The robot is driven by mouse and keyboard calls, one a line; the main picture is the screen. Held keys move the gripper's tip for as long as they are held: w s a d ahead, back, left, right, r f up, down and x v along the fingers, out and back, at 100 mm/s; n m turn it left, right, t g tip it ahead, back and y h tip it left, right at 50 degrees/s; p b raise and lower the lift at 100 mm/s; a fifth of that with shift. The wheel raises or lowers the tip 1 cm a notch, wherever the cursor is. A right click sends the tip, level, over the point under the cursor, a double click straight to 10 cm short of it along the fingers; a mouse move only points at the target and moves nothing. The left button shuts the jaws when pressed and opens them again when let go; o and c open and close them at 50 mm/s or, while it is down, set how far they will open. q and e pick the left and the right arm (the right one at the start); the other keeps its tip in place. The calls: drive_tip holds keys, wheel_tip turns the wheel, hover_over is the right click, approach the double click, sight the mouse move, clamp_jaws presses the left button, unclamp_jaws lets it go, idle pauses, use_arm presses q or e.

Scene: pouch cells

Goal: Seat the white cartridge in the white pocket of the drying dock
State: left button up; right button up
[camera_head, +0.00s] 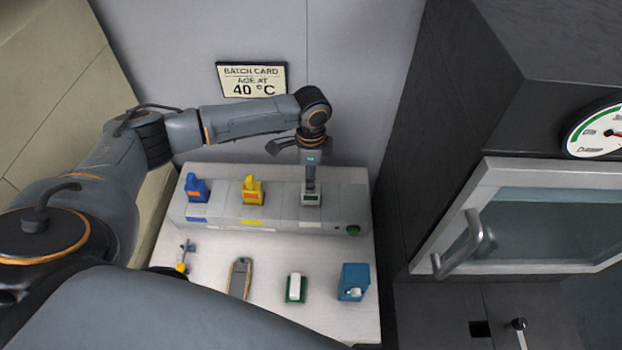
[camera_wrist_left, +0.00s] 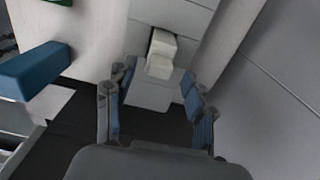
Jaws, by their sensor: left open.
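The pale grey drying dock (camera_head: 345,205) has a row of pockets. The white cartridge (camera_wrist_left: 160,55) stands at the dock's rightmost pocket, with a dark gap along one side in the left wrist view. I cannot tell how deep it sits. My left gripper (camera_head: 310,188) points down over that pocket and hides most of it in the head view. In the left wrist view its blue-padded fingers (camera_wrist_left: 155,90) are spread apart, with the cartridge just beyond and between the tips. My right gripper is not in view.
A blue cartridge (camera_head: 197,188) and a yellow cartridge (camera_head: 252,190) stand in the dock's other pockets. A dark oven with handle (camera_head: 465,245) stands right.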

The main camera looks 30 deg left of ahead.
use_arm(q)
wheel_tip(320, 180, up, 10)
drive_tip(key=shift+f, duration=0.15)
drive_tip(key=shift+f, duration=0.1)
idle(0.6)
